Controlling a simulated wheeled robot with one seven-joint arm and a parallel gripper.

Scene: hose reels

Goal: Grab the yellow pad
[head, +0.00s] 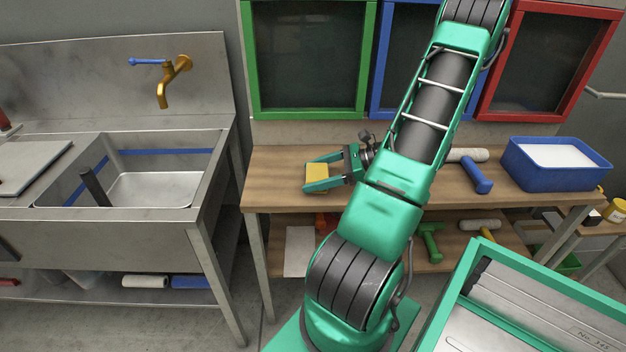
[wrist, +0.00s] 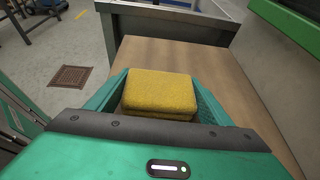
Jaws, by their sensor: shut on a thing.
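The yellow pad (head: 316,172) is between the two green fingers of my gripper (head: 322,171), above the left part of the wooden table. In the wrist view the yellow pad (wrist: 160,92) fills the space between the fingers (wrist: 160,95), with one finger along each side. It looks like a thick block with a layered edge. My gripper is shut on it. Whether the pad touches the tabletop cannot be told.
The wooden table (head: 275,190) also bears a blue tub (head: 550,180) with white contents and a blue-handled roller (head: 478,178). A metal sink (head: 150,190) stands to the left. Green, blue and red frames (head: 310,110) hang behind. The table's left end is clear.

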